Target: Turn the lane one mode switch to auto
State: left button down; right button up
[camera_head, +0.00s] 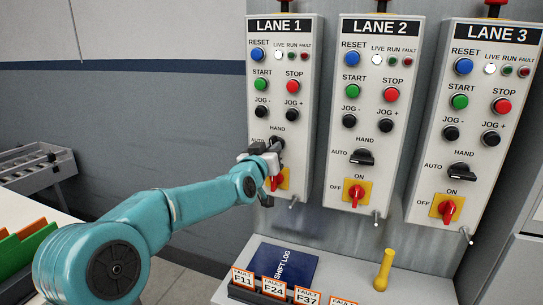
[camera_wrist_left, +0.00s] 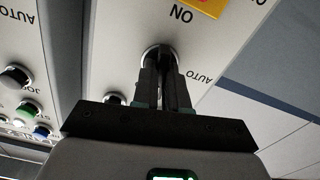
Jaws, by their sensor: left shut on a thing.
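The Lane 1 panel (camera_head: 286,110) is the leftmost of the panels in the head view. Its black mode switch (camera_head: 278,141) sits between the AUTO and HAND labels and the red and yellow ON/OFF switch (camera_head: 279,182). My left gripper (camera_head: 270,148) is at this mode switch, shut on it. In the left wrist view, which shows the panel upside down, the two dark fingers of my left gripper (camera_wrist_left: 167,78) close around the mode switch knob (camera_wrist_left: 160,54). The fingers cover most of the knob, so I cannot tell where it points. My right gripper is not in view.
The Lane 2 panel (camera_head: 369,110) and Lane 3 panel (camera_head: 482,120) stand to the right with similar switches. Below are a blue shift log (camera_head: 284,264), fault cards (camera_head: 273,287) and a yellow handle (camera_head: 384,268). The wall left of Lane 1 is clear.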

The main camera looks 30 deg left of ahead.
pick_arm(q)
jog(key=shift+r+n+b, duration=0.15)
jog(key=shift+n+b, duration=1.6)
jog(key=shift+n, duration=2.15)
jog(key=shift+r+n+b, duration=0.15)
jog(key=shift+n+b, duration=1.55)
jog(key=shift+n, duration=2.2)
jog(key=c, duration=1.2)
grip_release()
jog(key=shift+o, duration=0.2)
jog(key=shift+w+f, duration=0.1)
jog(key=shift+f, duration=0.1)
